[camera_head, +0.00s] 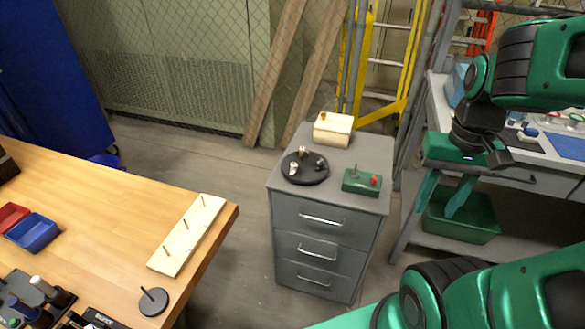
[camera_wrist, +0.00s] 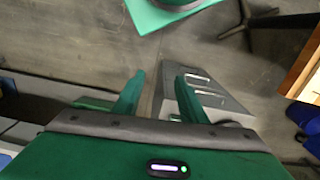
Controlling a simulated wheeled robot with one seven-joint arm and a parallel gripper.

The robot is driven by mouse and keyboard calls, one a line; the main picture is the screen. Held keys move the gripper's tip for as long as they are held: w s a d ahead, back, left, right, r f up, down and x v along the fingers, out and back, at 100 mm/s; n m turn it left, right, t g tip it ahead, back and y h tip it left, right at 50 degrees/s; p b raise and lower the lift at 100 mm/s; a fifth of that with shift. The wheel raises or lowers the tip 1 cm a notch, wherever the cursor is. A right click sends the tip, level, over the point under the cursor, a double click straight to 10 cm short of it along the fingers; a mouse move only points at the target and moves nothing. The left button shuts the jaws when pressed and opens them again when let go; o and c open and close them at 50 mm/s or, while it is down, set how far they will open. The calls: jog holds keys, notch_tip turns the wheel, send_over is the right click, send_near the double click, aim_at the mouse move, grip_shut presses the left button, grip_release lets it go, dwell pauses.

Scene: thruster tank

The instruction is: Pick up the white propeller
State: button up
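A small white propeller (camera_head: 293,168) lies at the left side of a round black tray (camera_head: 307,178) on top of a grey drawer cabinet (camera_head: 322,220). A brownish propeller (camera_head: 302,152) and a dark one (camera_head: 320,164) share the tray. My gripper (camera_head: 436,210) hangs with its green fingers apart and pointing down, to the right of the cabinet in the head view. In the wrist view my gripper (camera_wrist: 159,80) shows nothing between its fingers. The cabinet's drawer fronts (camera_wrist: 200,90) show beside the right finger there; the propeller cannot be made out.
On the cabinet also stand a wooden block (camera_head: 333,130) with a small brass-coloured part and a green block (camera_head: 360,182) with a peg and a red piece. A wooden table (camera_head: 110,215) with a pegged board (camera_head: 187,236) stands left. A workbench (camera_head: 520,165) is behind my arm.

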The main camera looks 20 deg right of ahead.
jog(key=n+t, duration=0.5)
jog(key=n, duration=0.1)
send_near(294, 165)
jog(key=x, duration=0.2)
jog(key=shift+w+f, duration=0.2)
jog(key=shift+x, duration=3.2)
jog(key=shift+c, duration=0.4)
grip_shut()
